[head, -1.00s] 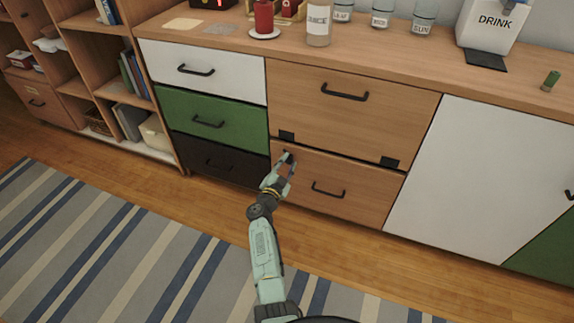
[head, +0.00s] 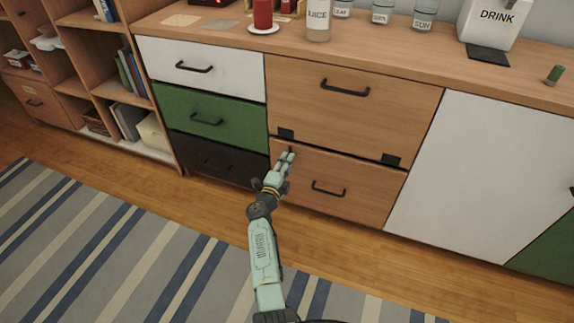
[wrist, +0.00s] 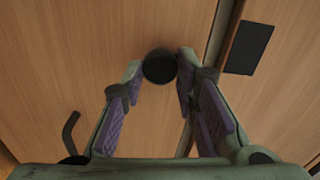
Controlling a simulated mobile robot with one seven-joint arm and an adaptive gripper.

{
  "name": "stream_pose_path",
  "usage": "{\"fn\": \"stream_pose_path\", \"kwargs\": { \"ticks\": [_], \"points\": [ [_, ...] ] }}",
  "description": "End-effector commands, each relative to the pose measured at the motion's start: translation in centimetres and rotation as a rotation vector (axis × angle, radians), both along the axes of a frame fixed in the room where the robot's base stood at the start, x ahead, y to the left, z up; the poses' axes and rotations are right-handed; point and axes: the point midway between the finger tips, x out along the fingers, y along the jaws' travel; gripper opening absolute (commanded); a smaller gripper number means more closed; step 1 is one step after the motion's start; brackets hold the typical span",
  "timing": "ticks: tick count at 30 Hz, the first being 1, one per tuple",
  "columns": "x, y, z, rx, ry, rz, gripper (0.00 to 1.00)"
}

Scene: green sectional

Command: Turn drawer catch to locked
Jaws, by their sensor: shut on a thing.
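The drawer catch is a round black knob (wrist: 158,66) near the upper edge of the lower wooden drawer (head: 360,192). In the wrist view my gripper (wrist: 161,62) has one fingertip on each side of the knob, shut on it. In the head view my gripper (head: 287,156) reaches the drawer's upper left corner and hides most of the catch. The drawer is flush in the cabinet. Its black handle (head: 328,189) is to the right of my gripper, and also shows in the wrist view (wrist: 70,135). I cannot read the catch's angle.
A wooden flap front (head: 350,118) with a black handle and two dark hinge plates is just above the drawer. White, green and black drawers stand to the left, a white door (head: 460,185) to the right. Jars and a candle stand on the top. The striped rug (head: 110,250) is clear.

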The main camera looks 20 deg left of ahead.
Motion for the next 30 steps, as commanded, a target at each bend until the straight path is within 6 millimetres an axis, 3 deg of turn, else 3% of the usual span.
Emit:
{"fn": "stream_pose_path", "kwargs": {
  "ticks": [9,24,25,30],
  "points": [
    [-0.02,0.01,-0.07,0.104,-0.004,0.000,0.00],
    [0.00,0.01,-0.03,0.120,-0.004,0.000,0.00],
    [0.00,0.01,-0.03,0.120,-0.004,0.000,0.29],
    [0.00,0.01,-0.03,0.119,-0.004,0.000,0.40]
  ]
}}
